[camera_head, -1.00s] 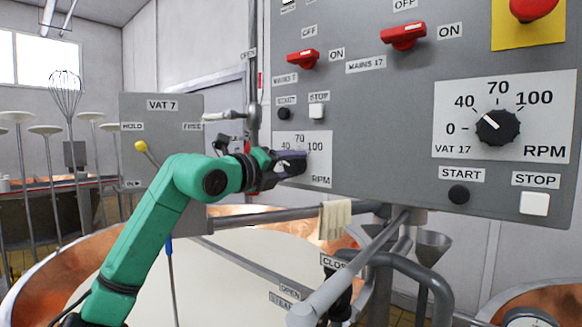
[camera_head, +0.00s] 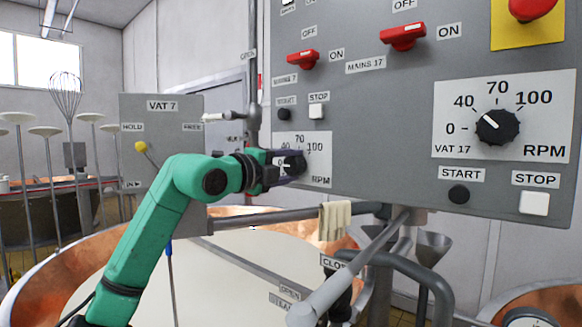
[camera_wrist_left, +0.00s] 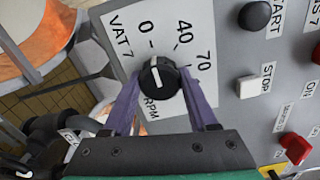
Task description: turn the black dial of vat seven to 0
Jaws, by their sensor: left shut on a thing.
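The black dial of vat seven (camera_head: 295,163) sits on a white scale plate (camera_head: 318,172) at the lower left of the grey panel. In the left wrist view the dial (camera_wrist_left: 158,78) shows a white line that appears to lie roughly toward the 0 label (camera_wrist_left: 146,27); its exact setting is hard to tell. The 40 and 70 labels are to the right of the 0. My left gripper (camera_head: 290,165) is shut on the dial, with one purple finger on each side of it in the left wrist view (camera_wrist_left: 160,88). My right gripper is not in view.
A similar vat 17 dial (camera_head: 497,127) is farther right on the panel. Black start and white stop buttons (camera_head: 317,111) are just above the vat seven scale. Red mains switches (camera_head: 303,59) are higher. A grey bar (camera_head: 270,218) and a cloth (camera_head: 335,220) are below.

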